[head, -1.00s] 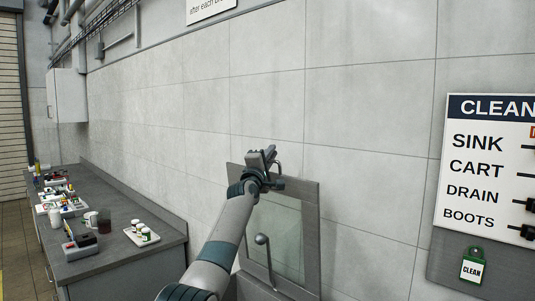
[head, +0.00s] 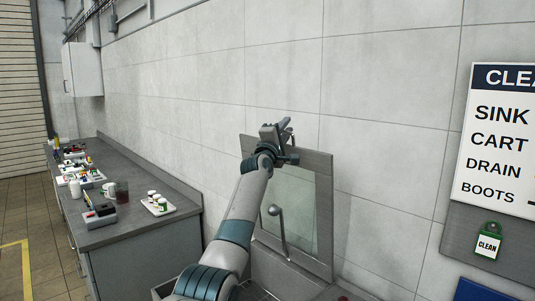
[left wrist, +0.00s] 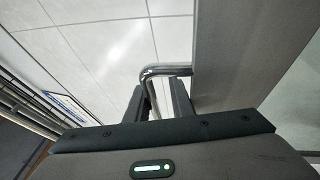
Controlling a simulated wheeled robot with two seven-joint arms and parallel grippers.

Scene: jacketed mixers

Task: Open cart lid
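The cart lid (head: 325,215), a grey-framed panel with a pale window, stands raised and nearly upright near the wall. My left gripper (head: 280,131) is at its top edge. In the left wrist view, a bent chrome handle (left wrist: 165,70) joins the grey lid edge (left wrist: 215,55). The handle runs down between the fingers of my left gripper (left wrist: 158,92). The fingers look parted, with space around the bar; contact cannot be made out. My right gripper is not in view.
A rod with a round knob (head: 275,211) stands before the lid window. At left, a grey counter (head: 137,232) holds a white tray of small jars (head: 158,205), mugs and several small items. A sign board (head: 500,140) and green "CLEAN" tag (head: 488,242) hang at right.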

